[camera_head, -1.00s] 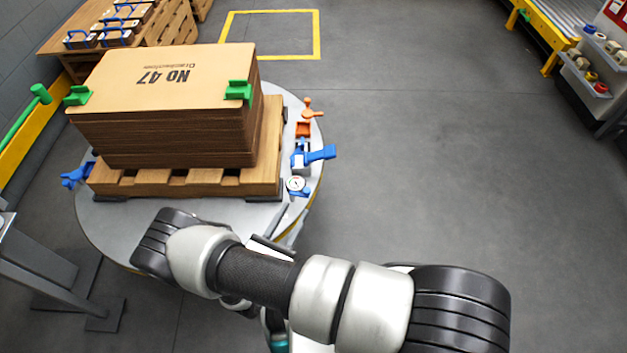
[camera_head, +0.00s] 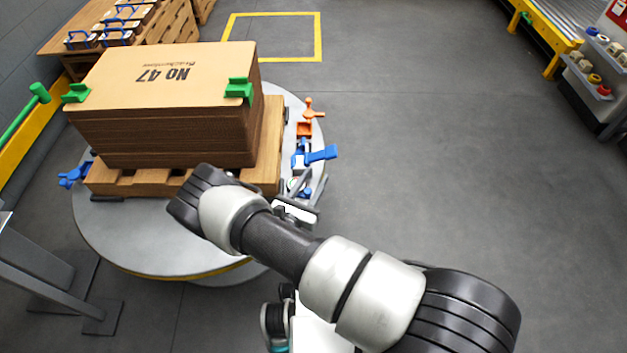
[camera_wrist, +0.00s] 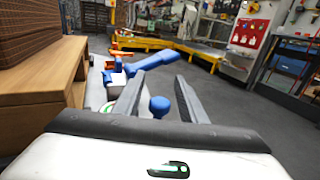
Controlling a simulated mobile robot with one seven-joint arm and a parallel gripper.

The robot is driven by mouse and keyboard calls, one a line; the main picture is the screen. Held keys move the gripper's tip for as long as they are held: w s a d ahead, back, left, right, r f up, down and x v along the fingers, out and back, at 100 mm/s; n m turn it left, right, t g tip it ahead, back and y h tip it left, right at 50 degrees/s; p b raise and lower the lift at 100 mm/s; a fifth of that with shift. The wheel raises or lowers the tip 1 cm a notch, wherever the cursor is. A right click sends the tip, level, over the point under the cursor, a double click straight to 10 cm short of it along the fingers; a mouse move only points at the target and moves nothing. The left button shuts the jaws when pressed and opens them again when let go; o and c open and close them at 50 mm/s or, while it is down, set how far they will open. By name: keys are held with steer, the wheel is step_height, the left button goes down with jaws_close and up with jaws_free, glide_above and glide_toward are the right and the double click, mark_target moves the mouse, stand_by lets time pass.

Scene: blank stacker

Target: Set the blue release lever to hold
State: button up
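A blue lever arm (camera_head: 320,154) sticks out to the right from a blue and white fixture on the right rim of the round grey table. In the wrist view the blue lever arm (camera_wrist: 153,62) rises to the right, beyond my gripper (camera_wrist: 160,80). A round blue knob (camera_wrist: 159,106) shows between my two grey fingers, which stand apart. I cannot tell whether they touch it, or which blue part is the release lever. In the head view my gripper (camera_head: 307,188) is over the table's right rim, in front of the blue lever arm, partly hidden by my arm.
A stack of cardboard blanks (camera_head: 165,75) with green corner pieces sits on a wooden pallet (camera_head: 268,150) on the round table (camera_head: 150,240). An orange clamp (camera_head: 308,112) is behind the blue arm. Another blue clamp (camera_head: 75,175) is at the left rim. The floor to the right is clear.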

steer(key=shift+c, duration=0.4)
jaws_close()
steer(key=shift+w+a+r+n+t+y+p, duration=0.1)
steer(key=shift+w+n+t+y+p, duration=0.1)
steer(key=shift+n+y+p, duration=0.2)
steer(key=shift+w+r+n+t+y+p, duration=0.1)
steer(key=shift+n+t+y+p, duration=0.15)
steer(key=shift+y, duration=0.25)
steer(key=shift+w+a+f+n+t+y+p, duration=0.15)
steer(key=shift+w+n+t+y, duration=0.1)
steer(key=shift+n+y, duration=0.3)
steer(key=shift+w+a+f+n+t+y+p, duration=0.1)
steer(key=shift+w+a+n+y+p, duration=0.15)
steer(key=shift+y, duration=0.5)
steer(key=shift+o, duration=0.4)
jaws_free()
steer(key=shift+d, duration=0.1)
steer(key=shift+s, duration=0.15)
steer(key=p+v, duration=0.2)
steer(key=v, duration=1.5)
steer(key=shift+p, duration=0.3)
steer(key=shift+s, duration=0.1)
